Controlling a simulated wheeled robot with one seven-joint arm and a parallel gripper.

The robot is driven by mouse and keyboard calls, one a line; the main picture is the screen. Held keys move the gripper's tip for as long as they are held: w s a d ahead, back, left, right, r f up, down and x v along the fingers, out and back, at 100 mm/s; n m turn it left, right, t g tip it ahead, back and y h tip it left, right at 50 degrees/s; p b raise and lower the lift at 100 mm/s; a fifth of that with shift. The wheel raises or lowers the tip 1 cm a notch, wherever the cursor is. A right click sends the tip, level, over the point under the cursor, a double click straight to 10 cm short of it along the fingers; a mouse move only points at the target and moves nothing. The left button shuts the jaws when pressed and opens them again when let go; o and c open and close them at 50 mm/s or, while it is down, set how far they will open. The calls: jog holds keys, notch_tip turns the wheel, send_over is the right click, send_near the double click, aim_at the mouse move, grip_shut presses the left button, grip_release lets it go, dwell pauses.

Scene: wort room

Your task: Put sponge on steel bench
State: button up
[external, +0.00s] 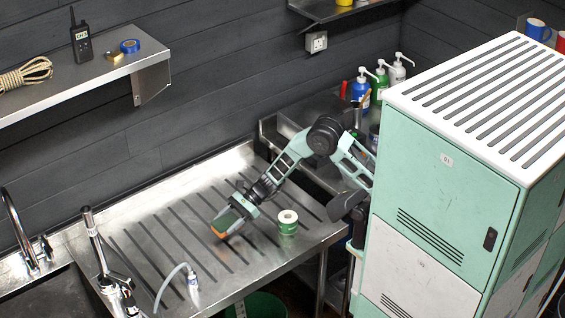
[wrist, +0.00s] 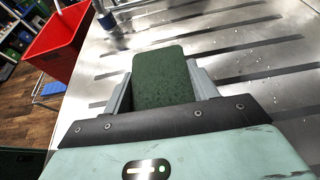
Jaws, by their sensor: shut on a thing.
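The sponge (external: 224,224) is orange with a dark green face. My gripper (external: 232,220) is shut on it, over the steel bench (external: 160,215) with its dark drain grooves. In the wrist view the green face of the sponge (wrist: 164,78) stands between the two jaws (wrist: 164,90), with the bench (wrist: 240,35) behind it. The sponge is low over the bench surface. I cannot tell whether its lower end touches the steel.
A green and white roll (external: 287,222) stands on the bench right of my gripper. A tap (external: 105,265) and a hose nozzle (external: 192,280) are at the front left by the sink (external: 50,295). A red bin (wrist: 68,45) shows in the wrist view. The bench's left-middle part is clear.

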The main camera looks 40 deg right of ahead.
jog(key=shift+f, duration=1.95)
jog(key=shift+f, duration=0.1)
jog(key=o, duration=1)
